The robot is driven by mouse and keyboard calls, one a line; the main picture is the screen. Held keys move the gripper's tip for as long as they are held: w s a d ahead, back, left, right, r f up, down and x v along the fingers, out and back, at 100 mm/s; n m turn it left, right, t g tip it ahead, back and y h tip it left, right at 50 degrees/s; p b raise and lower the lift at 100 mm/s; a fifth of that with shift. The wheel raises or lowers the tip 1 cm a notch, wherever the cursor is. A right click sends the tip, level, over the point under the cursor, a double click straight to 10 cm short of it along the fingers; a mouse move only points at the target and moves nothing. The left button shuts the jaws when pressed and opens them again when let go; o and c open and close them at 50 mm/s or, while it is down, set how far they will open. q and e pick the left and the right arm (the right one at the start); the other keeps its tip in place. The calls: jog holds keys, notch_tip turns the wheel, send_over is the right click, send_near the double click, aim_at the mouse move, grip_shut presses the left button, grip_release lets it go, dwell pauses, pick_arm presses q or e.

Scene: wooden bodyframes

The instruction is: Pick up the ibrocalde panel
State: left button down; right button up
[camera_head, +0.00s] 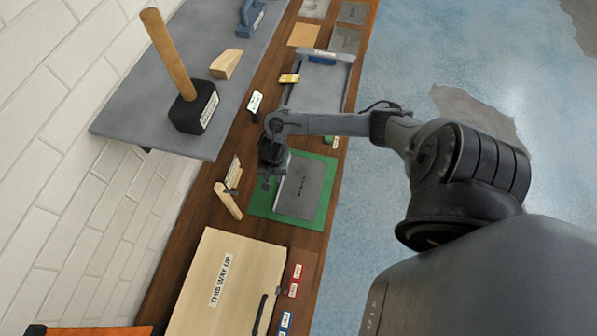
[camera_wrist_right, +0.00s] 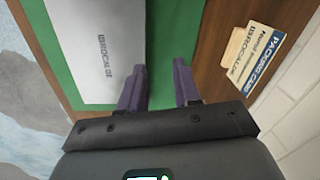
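The ibrocalde panel (camera_head: 304,187) is a flat grey rectangle on a green mat (camera_head: 316,220). In the right wrist view the panel (camera_wrist_right: 98,45) looks pale, with its printed name near its right edge. My right gripper (camera_head: 267,183) is at the panel's left edge in the head view. In the wrist view the right gripper (camera_wrist_right: 160,85) is open, with nothing between its fingers. One finger overlaps the panel's edge in the picture and the other is beyond it; their height above the panel is unclear. My left gripper is not in view.
A wooden stand with labels (camera_head: 229,200) is just left of the mat; labels (camera_wrist_right: 252,58) show in the wrist view. A "THIS WAY UP" box (camera_head: 205,300) is in front. A mallet (camera_head: 192,105) stands on the grey shelf (camera_head: 120,115). A grey tray (camera_head: 318,88) is behind.

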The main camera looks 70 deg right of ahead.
jog(key=d+f+m, duration=0.1)
jog(key=d+f, duration=0.1)
jog(key=s+d+f+m+g+b, duration=0.1)
jog(key=d+f, duration=0.1)
jog(key=shift+d+m+b, duration=0.3)
jog(key=shift+m, duration=0.1)
jog(key=shift+f+b, duration=0.6)
jog(key=shift+f, duration=2.65)
grip_shut()
